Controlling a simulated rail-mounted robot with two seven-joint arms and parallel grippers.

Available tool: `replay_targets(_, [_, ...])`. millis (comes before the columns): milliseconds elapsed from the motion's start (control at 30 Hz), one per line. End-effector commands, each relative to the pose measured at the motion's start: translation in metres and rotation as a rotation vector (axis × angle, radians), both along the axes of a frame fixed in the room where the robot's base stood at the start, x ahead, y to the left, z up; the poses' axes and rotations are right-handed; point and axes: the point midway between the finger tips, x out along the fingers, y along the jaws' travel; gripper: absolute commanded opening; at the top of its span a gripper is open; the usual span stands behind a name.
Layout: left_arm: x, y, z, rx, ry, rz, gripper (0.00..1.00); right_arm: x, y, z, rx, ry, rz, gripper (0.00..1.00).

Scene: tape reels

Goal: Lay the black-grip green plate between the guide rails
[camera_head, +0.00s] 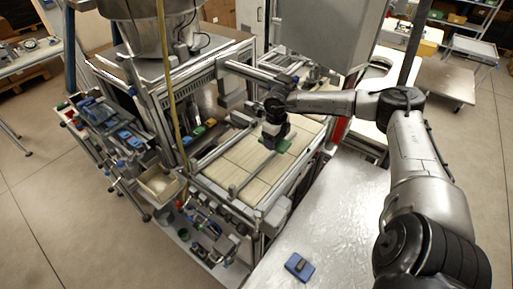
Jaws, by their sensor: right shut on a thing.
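The green plate (283,148) shows beneath my right gripper (273,140), over the pale slatted bed of the machine. My right gripper is shut on the plate. The black grip is hidden by the gripper, and I cannot tell whether the plate touches the bed. The guide rails (228,139) run along the bed, with one long metal bar to the left of the plate. My left gripper is not in view.
A blue block with a dark grip (299,266) lies on the shiny metal table (330,215) in front. A rack with blue pieces (128,138) and a beige bin (158,184) stand left. A large grey housing (325,40) hangs above the bed. Much of the metal table is clear.

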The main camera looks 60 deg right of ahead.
Motion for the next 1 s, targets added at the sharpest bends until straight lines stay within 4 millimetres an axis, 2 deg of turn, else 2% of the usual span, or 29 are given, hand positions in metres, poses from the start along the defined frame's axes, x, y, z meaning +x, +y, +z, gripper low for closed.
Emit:
replay_targets(133, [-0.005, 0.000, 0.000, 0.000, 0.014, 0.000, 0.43, 0.020, 0.011, -0.010, 0.008, -0.006, 0.000, 0.38])
replay_targets(400, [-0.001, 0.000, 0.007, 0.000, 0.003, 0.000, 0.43, 0.064, 0.031, -0.039, 0.006, -0.004, 0.001, 0.38])
replay_targets(600, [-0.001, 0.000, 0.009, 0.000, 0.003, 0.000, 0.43, 0.090, 0.041, -0.057, 0.004, -0.002, -0.001, 0.38])
replay_targets(800, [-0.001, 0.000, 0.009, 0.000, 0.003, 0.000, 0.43, 0.101, 0.045, -0.065, 0.001, -0.001, 0.000, 0.38])
replay_targets(1000, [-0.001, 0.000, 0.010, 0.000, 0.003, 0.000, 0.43, 0.102, 0.046, -0.073, 0.000, 0.002, 0.000, 0.38])
